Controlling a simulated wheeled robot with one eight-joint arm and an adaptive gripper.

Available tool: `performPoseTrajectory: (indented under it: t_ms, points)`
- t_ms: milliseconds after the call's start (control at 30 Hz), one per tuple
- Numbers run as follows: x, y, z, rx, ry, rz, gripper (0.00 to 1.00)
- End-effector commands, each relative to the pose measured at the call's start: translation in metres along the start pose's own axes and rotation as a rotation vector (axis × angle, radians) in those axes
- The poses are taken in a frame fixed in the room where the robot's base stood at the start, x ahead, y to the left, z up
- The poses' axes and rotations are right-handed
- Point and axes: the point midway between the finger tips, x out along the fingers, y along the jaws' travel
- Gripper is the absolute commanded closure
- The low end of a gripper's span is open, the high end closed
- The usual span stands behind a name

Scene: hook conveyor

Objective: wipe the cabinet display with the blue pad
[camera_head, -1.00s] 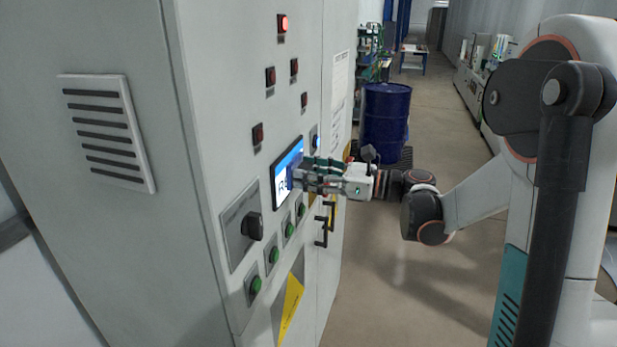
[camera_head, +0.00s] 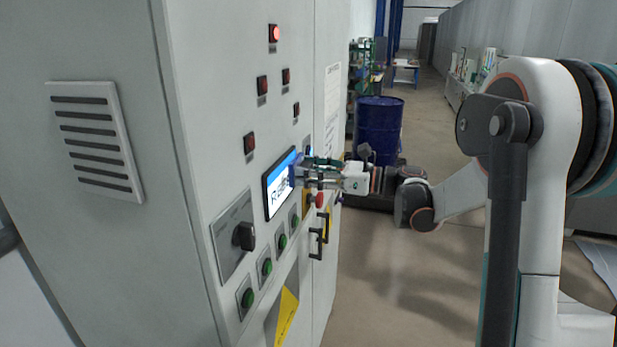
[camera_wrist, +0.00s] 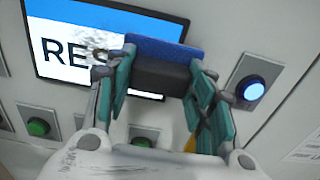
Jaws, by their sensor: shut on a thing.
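The cabinet display (camera_head: 279,186) is a dark-framed screen with a blue band on top and black letters on white. In the wrist view the display (camera_wrist: 62,65) shows "RES" and a greyish smudge beside the letters. My gripper (camera_wrist: 163,82) is shut on the blue pad (camera_wrist: 168,52), which has a dark block behind its blue face. In the head view my gripper (camera_head: 306,172) reaches the display from the right.
A lit blue button (camera_wrist: 251,88) is just right of the pad. A rotary switch (camera_head: 243,236) and several green buttons (camera_head: 267,267) sit below the display, red lamps (camera_head: 274,34) above. Door handles (camera_head: 318,240) stick out at right.

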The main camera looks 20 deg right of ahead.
Motion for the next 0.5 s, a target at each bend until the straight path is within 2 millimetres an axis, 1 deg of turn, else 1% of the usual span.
performPoseTrajectory:
  t_ms: [267, 500]
  points:
    - [-0.002, 0.001, 0.000, 0.000, 0.000, 0.000, 0.70]
    - [0.000, 0.017, 0.000, 0.000, 0.000, 0.001, 0.70]
